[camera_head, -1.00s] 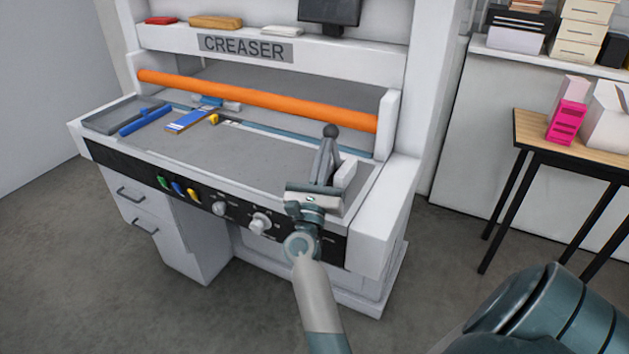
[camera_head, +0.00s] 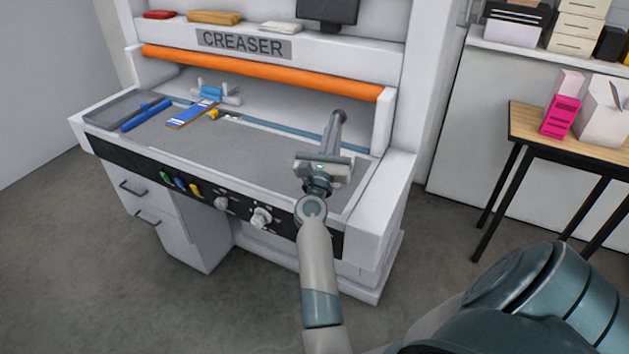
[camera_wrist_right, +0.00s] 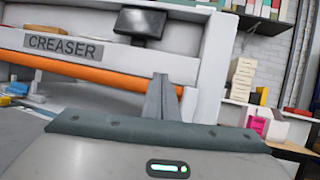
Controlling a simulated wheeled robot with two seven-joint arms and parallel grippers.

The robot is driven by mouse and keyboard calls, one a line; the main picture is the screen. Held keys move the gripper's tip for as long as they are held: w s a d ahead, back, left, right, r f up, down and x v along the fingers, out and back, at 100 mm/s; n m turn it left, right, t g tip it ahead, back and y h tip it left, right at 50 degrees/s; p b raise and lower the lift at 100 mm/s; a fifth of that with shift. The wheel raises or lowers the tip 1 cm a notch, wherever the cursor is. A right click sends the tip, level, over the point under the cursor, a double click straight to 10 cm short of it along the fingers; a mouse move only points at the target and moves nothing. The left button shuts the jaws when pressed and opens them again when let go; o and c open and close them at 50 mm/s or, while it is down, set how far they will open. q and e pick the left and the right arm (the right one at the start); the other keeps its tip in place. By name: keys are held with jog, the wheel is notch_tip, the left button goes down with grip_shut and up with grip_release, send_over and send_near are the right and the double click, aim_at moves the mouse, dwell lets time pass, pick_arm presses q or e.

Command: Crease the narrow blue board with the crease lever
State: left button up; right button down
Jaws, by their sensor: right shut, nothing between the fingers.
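The narrow blue board (camera_head: 190,116), with white marks, lies on the grey bed of the creaser toward the left. A small yellow piece (camera_head: 212,114) sits by its end. My right gripper (camera_head: 333,131) is over the right end of the bed, shut and empty, fingers pointing toward the back. The crease lever's dark rounded end (camera_head: 339,115) shows just past the fingertips; most of the lever is hidden by my gripper, and I cannot tell whether they touch. In the wrist view my shut fingers (camera_wrist_right: 161,98) stand in front of the machine. My left gripper is not in view.
The orange bar (camera_head: 260,73) spans the creaser above the bed. A grey tray (camera_head: 108,114) and a darker blue bar (camera_head: 146,114) lie at the left. A blue-and-grey fitting (camera_head: 212,93) is behind the board. A table (camera_head: 530,123) with a pink holder stands at right. Mid-bed is clear.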

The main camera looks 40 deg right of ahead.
jog(key=shift+w+d+r+p, duration=0.15)
jog(key=shift+w+d, duration=0.05)
jog(key=shift+d, duration=0.3)
jog(key=shift+w+d+r+p, duration=0.1)
jog(key=shift+w+d+p, duration=0.05)
jog(key=shift+d, duration=0.35)
jog(key=shift+w+d+r+p, duration=0.15)
jog(key=shift+w+d, duration=0.05)
jog(key=shift+d, duration=0.3)
jog(key=shift+a+f, duration=0.1)
